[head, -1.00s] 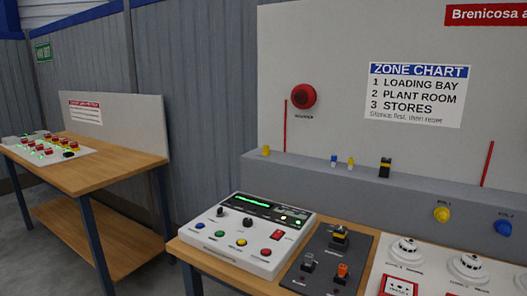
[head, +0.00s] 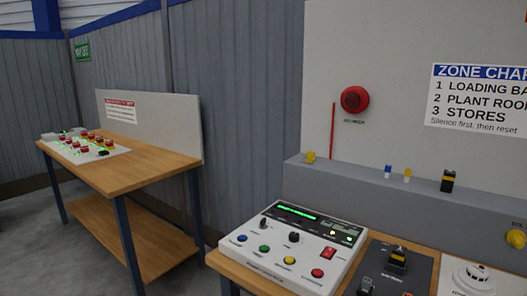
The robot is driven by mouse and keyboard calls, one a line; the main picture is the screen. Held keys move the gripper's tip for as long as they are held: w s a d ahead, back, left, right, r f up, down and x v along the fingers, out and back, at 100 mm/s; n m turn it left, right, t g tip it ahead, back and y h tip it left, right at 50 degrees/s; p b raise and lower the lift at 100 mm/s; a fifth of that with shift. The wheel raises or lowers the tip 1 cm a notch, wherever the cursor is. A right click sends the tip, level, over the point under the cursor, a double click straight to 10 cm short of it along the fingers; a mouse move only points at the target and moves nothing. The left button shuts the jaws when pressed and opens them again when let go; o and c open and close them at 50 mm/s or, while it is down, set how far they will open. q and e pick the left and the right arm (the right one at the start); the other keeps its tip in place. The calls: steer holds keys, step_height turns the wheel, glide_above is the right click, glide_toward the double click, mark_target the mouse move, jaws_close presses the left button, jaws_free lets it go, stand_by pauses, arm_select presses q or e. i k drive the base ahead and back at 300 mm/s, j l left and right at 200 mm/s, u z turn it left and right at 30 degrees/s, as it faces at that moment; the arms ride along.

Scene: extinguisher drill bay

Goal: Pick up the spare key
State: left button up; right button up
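I cannot tell for sure which thing is the spare key. On the grey ledge (head: 385,205) stand several small items: a yellow one (head: 310,157), a blue and white one (head: 388,171), a yellow and white one (head: 407,175) and a larger black and yellow one (head: 447,181). A similar black and yellow piece (head: 397,258) sits on the dark panel (head: 420,264) at the lower right. Neither of my grippers is in view.
A white control box (head: 262,261) with coloured buttons stands on the near wooden bench (head: 226,263). A white detector (head: 473,277) is at the lower right. A second wooden table (head: 150,172) with a panel of red switches (head: 85,147) stands at left. Grey floor lies between.

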mark_target(311, 155)
steer(key=i+j+u, duration=0.3)
steer(key=u, duration=0.15)
steer(key=i+j+u, duration=0.2)
steer(key=i+u, duration=0.55)
steer(key=u, duration=0.2)
steer(key=i+j+z, duration=0.15)
steer(key=i, duration=0.3)
steer(key=i+j+z, duration=0.2)
steer(key=i, duration=0.3)
steer(key=i+z, duration=0.15)
steer(key=z, duration=0.25)
steer(key=i+z, duration=0.2)
steer(key=z, duration=0.2)
steer(key=i+z, duration=0.15)
steer(key=z, duration=0.25)
steer(key=i+j+z, duration=0.1)
steer(key=z, duration=0.3)
steer(key=i+j+z, duration=0.15)
steer(key=z, duration=0.25)
